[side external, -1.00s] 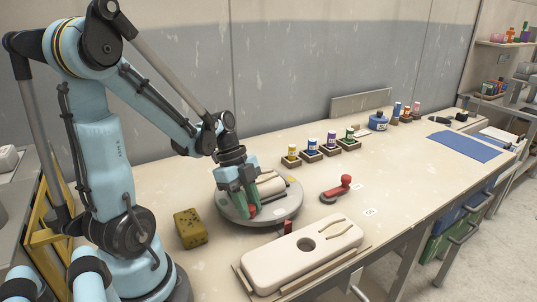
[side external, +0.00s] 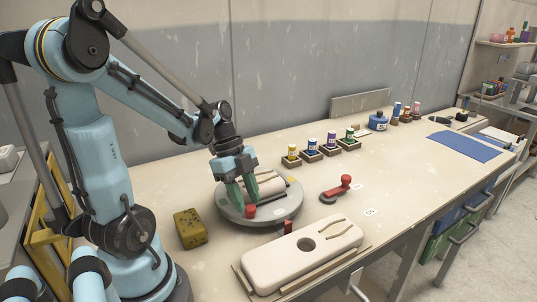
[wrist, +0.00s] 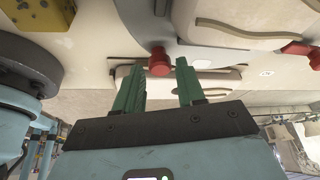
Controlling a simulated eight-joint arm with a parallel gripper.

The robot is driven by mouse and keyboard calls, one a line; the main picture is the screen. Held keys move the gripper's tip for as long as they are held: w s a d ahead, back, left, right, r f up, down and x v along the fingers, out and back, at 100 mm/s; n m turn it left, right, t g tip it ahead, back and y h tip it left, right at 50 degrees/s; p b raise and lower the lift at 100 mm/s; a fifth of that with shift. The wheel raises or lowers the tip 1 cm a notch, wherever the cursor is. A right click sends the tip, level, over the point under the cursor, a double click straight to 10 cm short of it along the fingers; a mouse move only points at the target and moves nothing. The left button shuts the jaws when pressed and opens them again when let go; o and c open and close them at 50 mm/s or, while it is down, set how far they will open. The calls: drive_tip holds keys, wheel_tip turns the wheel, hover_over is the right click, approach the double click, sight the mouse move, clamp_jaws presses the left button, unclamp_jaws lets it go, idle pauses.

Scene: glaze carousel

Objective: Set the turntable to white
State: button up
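The turntable (side external: 283,212) is a round grey disc on the bench, with a pale block lying on top and a yellow mark near its right back edge. A red knob (side external: 251,212) stands near its front left rim; it also shows in the wrist view (wrist: 160,62). My gripper (side external: 247,203) is open and empty, its green fingers pointing down just above the knob. In the wrist view the gripper (wrist: 160,72) has a wide gap between its fingertips, with the knob beyond that gap.
A small red upright piece (side external: 288,227) stands at the disc's front edge. A red-handled lever (side external: 337,190) lies to the right. A cream block with a hole (side external: 285,262) is in front, a yellow speckled block (side external: 190,228) at left. Several small jars (side external: 331,142) stand behind.

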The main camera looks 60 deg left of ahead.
drive_tip(key=v, duration=1)
drive_tip(key=shift+f, duration=0.1)
